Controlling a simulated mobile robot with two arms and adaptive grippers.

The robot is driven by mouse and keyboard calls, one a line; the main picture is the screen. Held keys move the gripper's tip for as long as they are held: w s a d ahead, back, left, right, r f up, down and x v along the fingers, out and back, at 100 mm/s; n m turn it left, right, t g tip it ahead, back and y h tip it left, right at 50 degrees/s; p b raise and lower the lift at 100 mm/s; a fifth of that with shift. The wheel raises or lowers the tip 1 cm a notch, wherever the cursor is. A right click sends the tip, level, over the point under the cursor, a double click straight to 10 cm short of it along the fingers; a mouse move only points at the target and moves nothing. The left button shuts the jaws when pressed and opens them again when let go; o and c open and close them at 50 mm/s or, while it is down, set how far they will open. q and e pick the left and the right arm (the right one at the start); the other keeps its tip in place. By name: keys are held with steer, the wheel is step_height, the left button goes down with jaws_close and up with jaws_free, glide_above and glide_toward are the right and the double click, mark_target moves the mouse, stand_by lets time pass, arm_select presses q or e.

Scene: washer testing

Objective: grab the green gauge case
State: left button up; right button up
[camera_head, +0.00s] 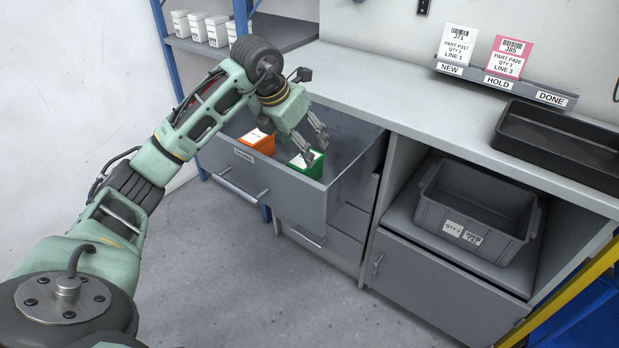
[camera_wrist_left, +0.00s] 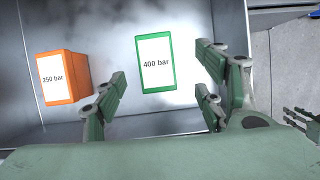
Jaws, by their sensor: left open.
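The green gauge case (camera_head: 307,164) lies in the open drawer (camera_head: 270,182), with a white label on top. In the left wrist view the green case (camera_wrist_left: 155,62) reads "400 bar" and sits ahead of the fingertips, between their lines. My left gripper (camera_head: 315,146) is open just above the green case, its fingers pointing down into the drawer. It also shows in the left wrist view (camera_wrist_left: 165,93), with nothing between the fingers.
An orange case (camera_head: 257,140) labelled "250 bar" (camera_wrist_left: 62,78) lies left of the green one in the drawer. The drawer walls surround both. The worktop (camera_head: 400,100) holds a black tray (camera_head: 560,146). A grey bin (camera_head: 474,212) sits in the cabinet.

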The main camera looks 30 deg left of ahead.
mark_target(298, 164)
arm_select(q)
steer(key=shift+a+f, duration=0.35)
steer(key=shift+a, duration=0.15)
steer(key=shift+w+f, duration=0.1)
steer(key=shift+f, duration=0.2)
steer(key=x, duration=0.3)
steer(key=b+x, duration=0.1)
steer(key=x, duration=0.1)
steer(key=shift+d+f, duration=0.3)
steer(key=shift+w+f, duration=0.25)
steer(key=shift+f, duration=0.15)
arm_select(e)
steer(key=r, duration=0.2)
steer(key=w+r, duration=0.1)
steer(key=r, duration=0.1)
steer(key=shift+r, duration=0.1)
arm_select(q)
steer(key=shift+r, duration=0.1)
steer(key=c, duration=1.5)
